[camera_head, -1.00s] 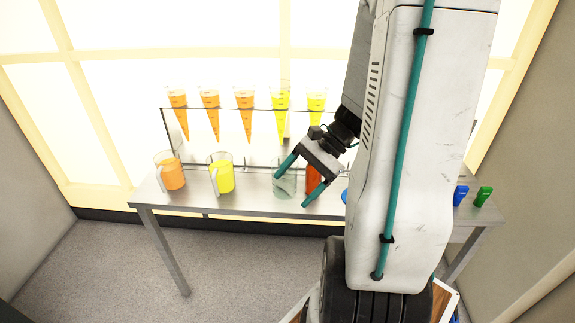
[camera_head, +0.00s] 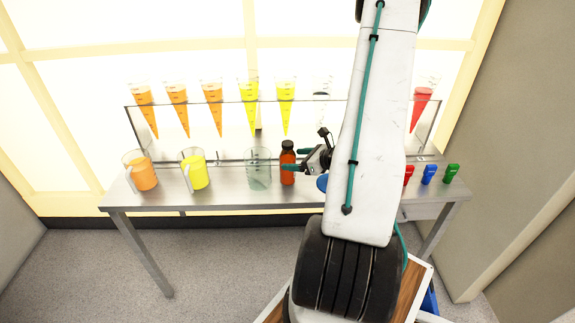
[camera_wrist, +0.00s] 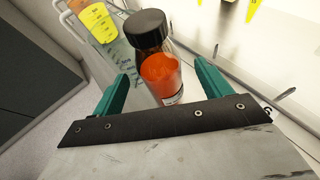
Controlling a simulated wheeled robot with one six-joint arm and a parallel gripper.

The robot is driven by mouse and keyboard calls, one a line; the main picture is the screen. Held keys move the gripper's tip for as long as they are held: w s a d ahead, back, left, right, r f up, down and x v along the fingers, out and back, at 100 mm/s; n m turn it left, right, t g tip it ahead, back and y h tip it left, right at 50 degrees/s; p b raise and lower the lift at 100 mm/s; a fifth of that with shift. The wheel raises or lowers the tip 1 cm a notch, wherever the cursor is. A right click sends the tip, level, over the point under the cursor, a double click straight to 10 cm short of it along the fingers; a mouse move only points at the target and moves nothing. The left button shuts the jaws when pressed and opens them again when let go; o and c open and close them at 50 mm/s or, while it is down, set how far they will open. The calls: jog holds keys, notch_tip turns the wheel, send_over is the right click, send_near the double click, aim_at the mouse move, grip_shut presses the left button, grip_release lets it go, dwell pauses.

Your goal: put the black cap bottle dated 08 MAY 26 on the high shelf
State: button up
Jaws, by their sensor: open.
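A dark bottle with a black cap and orange-red contents (camera_head: 287,165) stands upright on the metal table, right of the clear jug. In the wrist view the bottle (camera_wrist: 158,68) is between and just beyond the two teal fingers. My gripper (camera_head: 293,160) is open and comes in from the right at the bottle's height; in the wrist view my gripper (camera_wrist: 161,75) shows a finger on each side of the bottle. A raised clear rack (camera_head: 130,118) holding cones stands behind.
A clear jug (camera_head: 258,170), a yellow jug (camera_head: 194,170) and an orange jug (camera_head: 141,172) stand left on the metal table (camera_head: 225,193). Red, blue (camera_head: 429,174) and green (camera_head: 451,174) small items are at the right. Several cones hang behind. My arm hides part of the rack.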

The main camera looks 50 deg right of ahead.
jog(key=x, duration=0.4)
jog(key=shift+f, duration=0.1)
jog(key=c, duration=1.2)
jog(key=shift+c, duration=0.7)
jog(key=shift+r, duration=0.2)
